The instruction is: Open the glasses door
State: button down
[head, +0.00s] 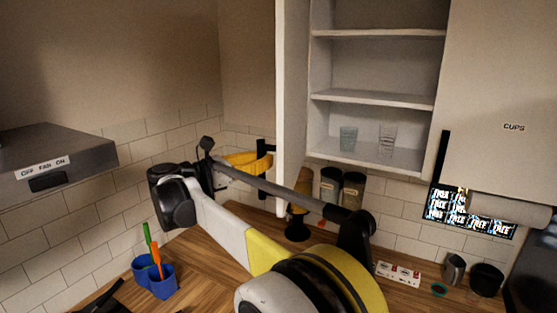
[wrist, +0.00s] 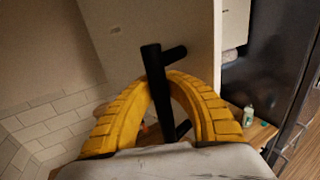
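The glasses door (head: 292,95) is a pale cabinet door, swung well out from the cabinet, so the shelves (head: 372,97) show. Two clear glasses, one at the left (head: 348,138) and one at the right (head: 387,140), stand on the lowest shelf. The door's black bar handle (wrist: 157,85) is upright in the wrist view, with the door panel (wrist: 130,35) behind it. My gripper (wrist: 161,84) has yellow ribbed fingers closed around the handle. In the head view my gripper (head: 262,160) is left of the door, at the handle (head: 262,150).
A closed door marked CUPS (head: 505,90) is at the right. A grey fan hood (head: 55,160) juts out at the left. Below are a wooden counter (head: 215,265), blue cups (head: 160,285) with utensils, and dark jars (head: 352,190) under the cabinet.

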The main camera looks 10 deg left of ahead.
jog(key=shift+s+a+f, duration=0.15)
jog(key=shift+a+f, duration=0.05)
jog(key=shift+a, duration=0.1)
jog(key=c, duration=1.5)
grip_release()
jog(key=shift+s+a, duration=0.1)
jog(key=shift+o, duration=1)
jog(key=shift+s+a+r, duration=0.25)
jog(key=shift+s, duration=0.2)
jog(key=v, duration=1.1)
jog(key=shift+s+a, duration=0.15)
jog(key=shift+a, duration=0.05)
